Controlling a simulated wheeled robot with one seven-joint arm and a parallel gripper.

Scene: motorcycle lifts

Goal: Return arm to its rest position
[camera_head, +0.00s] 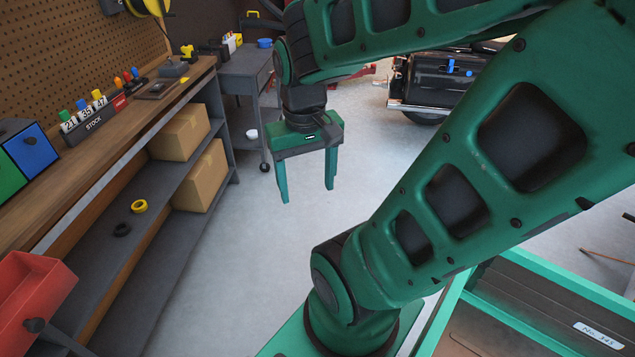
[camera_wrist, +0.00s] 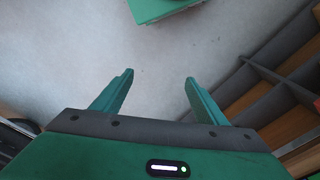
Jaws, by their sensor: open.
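My gripper (camera_head: 307,190) hangs from the green arm in the middle of the head view, fingers pointing down over the bare grey floor. Its two green fingers are apart with nothing between them. In the wrist view the open fingers (camera_wrist: 158,88) show floor between and beyond them. The arm is bent, with its upper link running along the top of the head view and the thick lower link rising from the base at the lower middle. The gripper touches nothing that I can see.
A wooden workbench (camera_head: 128,110) with a lower shelf holding cardboard boxes (camera_head: 200,176) runs along the left. A grey cart (camera_head: 246,75) stands behind it. A dark motorcycle (camera_head: 440,80) is at the back right. A green-edged tray (camera_head: 560,310) lies at lower right. The middle floor (camera_head: 330,220) is clear.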

